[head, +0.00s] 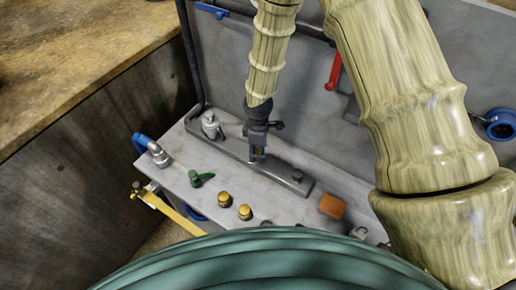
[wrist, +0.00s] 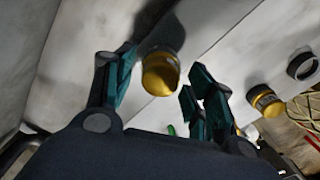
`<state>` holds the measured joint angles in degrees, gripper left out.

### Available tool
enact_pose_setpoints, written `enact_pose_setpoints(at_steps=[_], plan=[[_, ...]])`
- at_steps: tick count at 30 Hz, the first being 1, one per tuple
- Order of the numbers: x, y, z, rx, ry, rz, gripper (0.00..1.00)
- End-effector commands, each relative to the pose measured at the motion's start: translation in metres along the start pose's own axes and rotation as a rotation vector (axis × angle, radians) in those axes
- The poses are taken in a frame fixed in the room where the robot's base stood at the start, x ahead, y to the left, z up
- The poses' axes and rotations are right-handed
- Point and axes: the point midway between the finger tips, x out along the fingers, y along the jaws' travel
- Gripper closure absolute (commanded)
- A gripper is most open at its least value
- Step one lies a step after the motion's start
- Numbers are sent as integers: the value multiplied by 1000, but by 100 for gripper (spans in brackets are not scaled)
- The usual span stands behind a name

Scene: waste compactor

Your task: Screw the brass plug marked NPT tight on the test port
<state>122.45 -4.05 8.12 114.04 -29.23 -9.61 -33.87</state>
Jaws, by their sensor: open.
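Two brass plugs stand on the pale grey surface in the head view, a left one (head: 224,199) and a right one (head: 245,212). No marking on either is readable, so I cannot tell which is NPT. My gripper (head: 257,154) points down behind them, over the long grey bar. In the wrist view my gripper (wrist: 162,64) is open, with one brass plug (wrist: 160,76) showing between its teal fingers; contact is not visible. Another brass plug (wrist: 266,101) is right of the fingers. A dark ring (wrist: 302,64) lies beyond it; whether it is the test port is unclear.
The grey bar (head: 235,147) with bolts runs behind the plugs. A green-handled valve (head: 201,179), blue-handled fitting (head: 152,149) and yellow strip (head: 175,212) are to the left. An orange-brown block (head: 332,206) is to the right. A red lever (head: 334,71) is on the back panel.

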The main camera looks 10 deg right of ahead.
Motion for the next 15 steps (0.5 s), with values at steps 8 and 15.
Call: enact_pose_setpoints(at_steps=[8, 15], plan=[[-2, -1, 0, -301, 1, -1, 46], [0, -1, 0, -474, 0, 0, 46]])
